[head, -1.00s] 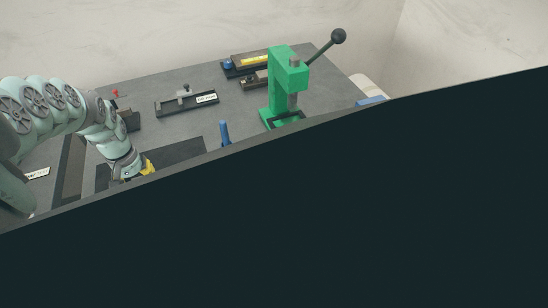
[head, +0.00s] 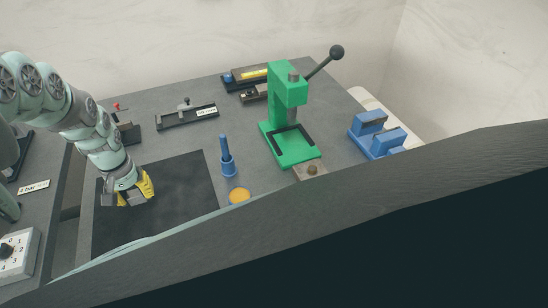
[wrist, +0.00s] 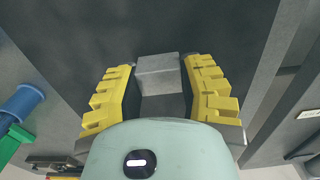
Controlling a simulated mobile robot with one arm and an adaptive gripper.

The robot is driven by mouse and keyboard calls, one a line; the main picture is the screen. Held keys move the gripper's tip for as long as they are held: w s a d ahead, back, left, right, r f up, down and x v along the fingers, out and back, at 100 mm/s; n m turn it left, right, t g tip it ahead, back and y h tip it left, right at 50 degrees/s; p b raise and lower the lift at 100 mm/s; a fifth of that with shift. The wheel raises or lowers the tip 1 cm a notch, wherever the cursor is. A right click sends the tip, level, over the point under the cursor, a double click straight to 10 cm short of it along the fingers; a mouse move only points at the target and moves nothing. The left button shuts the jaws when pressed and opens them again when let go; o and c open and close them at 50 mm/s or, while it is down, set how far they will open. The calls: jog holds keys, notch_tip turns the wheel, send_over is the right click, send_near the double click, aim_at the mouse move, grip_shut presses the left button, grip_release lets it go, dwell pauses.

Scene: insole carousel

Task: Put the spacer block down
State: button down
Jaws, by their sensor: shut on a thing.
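The spacer block (wrist: 158,76) is a small grey block in the wrist view, between the yellow fingers of my gripper (wrist: 157,92). The fingers are shut on its two sides. In the head view my gripper (head: 137,190) points down over the black mat (head: 185,180) on the grey table. I cannot tell whether the block touches the mat.
A blue post (head: 226,157) and a yellow-topped round piece (head: 239,196) stand right of the mat. A green press (head: 284,100) is further right, with blue blocks (head: 378,137) beyond. A large dark surface (head: 420,240) hides the lower right. Much of the mat is bare.

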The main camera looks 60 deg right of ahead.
jog(key=s+a+p, duration=0.2)
jog(key=s, duration=0.1)
jog(key=s+a+r+p, duration=0.1)
jog(key=s, duration=0.1)
jog(key=shift+s+a, duration=0.1)
jog(key=shift+a, duration=0.1)
jog(key=s+p, duration=0.1)
jog(key=s+a+p, duration=0.1)
jog(key=p, duration=0.1)
jog(key=shift+r, duration=0.2)
jog(key=shift+s+a+p, duration=0.45)
jog(key=shift+s+p, duration=0.25)
jog(key=shift+p, duration=0.05)
jog(key=shift+s+a+p, duration=0.4)
jog(key=shift+s+p, duration=0.3)
jog(key=shift+p, duration=0.1)
jog(key=shift+s+a+p, duration=0.45)
jog(key=shift+s+p, duration=0.25)
jog(key=shift+p, duration=0.05)
